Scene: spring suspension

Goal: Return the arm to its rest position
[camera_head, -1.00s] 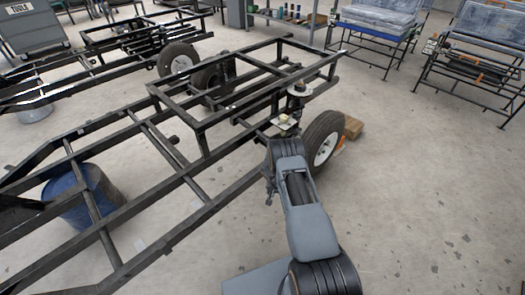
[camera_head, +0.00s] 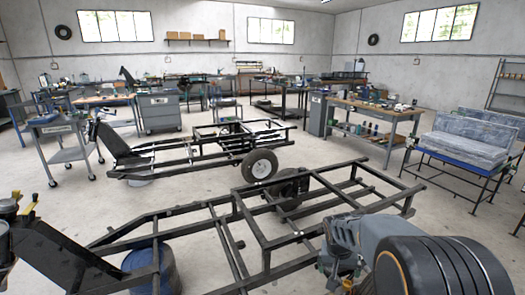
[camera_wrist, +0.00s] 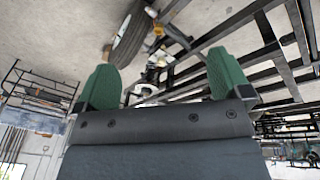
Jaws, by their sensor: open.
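My gripper shows in the wrist view (camera_wrist: 165,85) with its two green fingers wide apart and nothing between them. In the head view my grey and black arm (camera_head: 400,250) is folded at the lower right, and its fingertips cannot be made out there. The black steel vehicle frame (camera_head: 250,250) stands in front of me, left of and behind the arm. In the wrist view a tyre (camera_wrist: 130,35) and the frame's bars (camera_wrist: 240,35) lie beyond the fingers, apart from them.
A blue drum (camera_head: 152,268) stands under the frame. A second frame (camera_head: 190,150) with a wheel (camera_head: 260,165) is behind it. Workbenches (camera_head: 375,105), a grey tool cabinet (camera_head: 158,110) and a rack with wrapped blocks (camera_head: 470,140) stand further back. Bare floor lies between them.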

